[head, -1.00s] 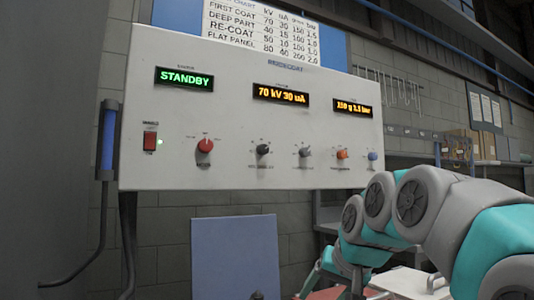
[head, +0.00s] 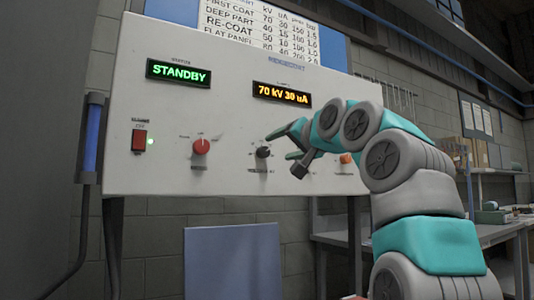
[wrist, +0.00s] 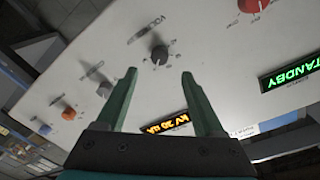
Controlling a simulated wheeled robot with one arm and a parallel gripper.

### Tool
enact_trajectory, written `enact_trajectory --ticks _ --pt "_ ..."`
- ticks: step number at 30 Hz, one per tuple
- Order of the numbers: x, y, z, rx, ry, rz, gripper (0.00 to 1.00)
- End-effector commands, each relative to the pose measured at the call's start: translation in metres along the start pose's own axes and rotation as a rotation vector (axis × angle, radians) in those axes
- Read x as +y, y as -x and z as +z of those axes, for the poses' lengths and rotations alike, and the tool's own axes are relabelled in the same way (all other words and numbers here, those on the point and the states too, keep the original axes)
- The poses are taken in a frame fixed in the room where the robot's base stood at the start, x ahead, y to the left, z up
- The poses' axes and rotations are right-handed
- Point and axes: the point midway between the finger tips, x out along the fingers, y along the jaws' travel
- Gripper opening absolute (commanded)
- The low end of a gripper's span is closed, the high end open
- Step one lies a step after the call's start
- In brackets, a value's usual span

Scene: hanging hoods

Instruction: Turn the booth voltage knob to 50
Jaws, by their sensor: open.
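The voltage knob (head: 264,152) is a small black knob on the white control panel, below the amber display (head: 282,94) reading "70 kV 30 uA". It also shows in the wrist view (wrist: 159,55), beside a label that appears to begin "VOLT". My gripper (head: 279,147) is open in front of this knob. In the wrist view, the knob lies just beyond and between the two teal fingertips (wrist: 160,73). The fingers appear apart from the knob, with nothing between them. The knob's exact pointer angle is too small to tell.
A red knob (head: 201,146) and a red switch (head: 139,140) are to the left on the panel. A grey knob (wrist: 104,90) and an orange knob (wrist: 68,113) are neighbours on the other side. The green display (head: 178,73) reads "STANDBY". A workbench (head: 440,236) stands at right.

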Motion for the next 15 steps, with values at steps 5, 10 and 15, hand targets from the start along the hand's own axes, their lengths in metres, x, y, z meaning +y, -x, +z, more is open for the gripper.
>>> enact_trajectory --ticks 5,10,15 --pt "0.000 -0.011 -0.001 -0.002 -0.001 0.002 0.70" --pt "-0.002 -0.028 -0.003 0.000 0.000 0.000 0.70" --pt "-0.001 -0.054 -0.003 -0.001 0.000 0.001 0.70"
